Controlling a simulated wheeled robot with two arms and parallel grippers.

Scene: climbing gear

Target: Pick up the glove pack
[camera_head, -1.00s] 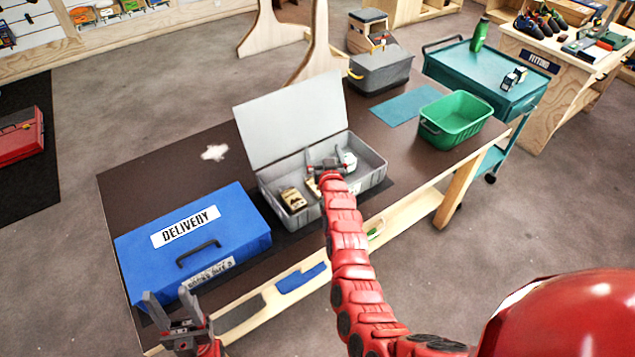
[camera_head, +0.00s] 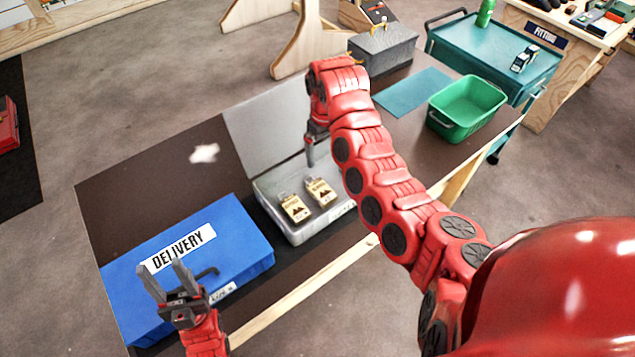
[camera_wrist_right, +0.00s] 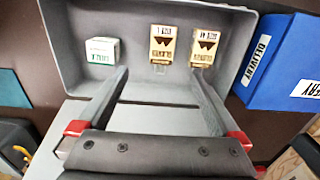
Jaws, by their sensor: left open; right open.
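Two tan packs with dark mountain prints, (camera_head: 294,208) and (camera_head: 320,191), lie side by side in the open grey case (camera_head: 300,236). They also show in the right wrist view, (camera_wrist_right: 163,43) and (camera_wrist_right: 206,47), with a white and green box (camera_wrist_right: 102,50) to their left. The print is too small to tell which is the glove pack. My right gripper (camera_wrist_right: 160,76) is open and empty above the case, apart from the packs; in the head view my arm hides part of the case. My left gripper (camera_head: 166,280) is open and empty in front of the blue delivery box.
The blue delivery box (camera_head: 240,250) stands left of the case on the dark table (camera_head: 120,195). The case's raised lid (camera_head: 262,120) stands behind it. A green bin (camera_head: 468,104), a teal mat (camera_head: 412,92) and a grey toolbox (camera_head: 385,48) are to the right.

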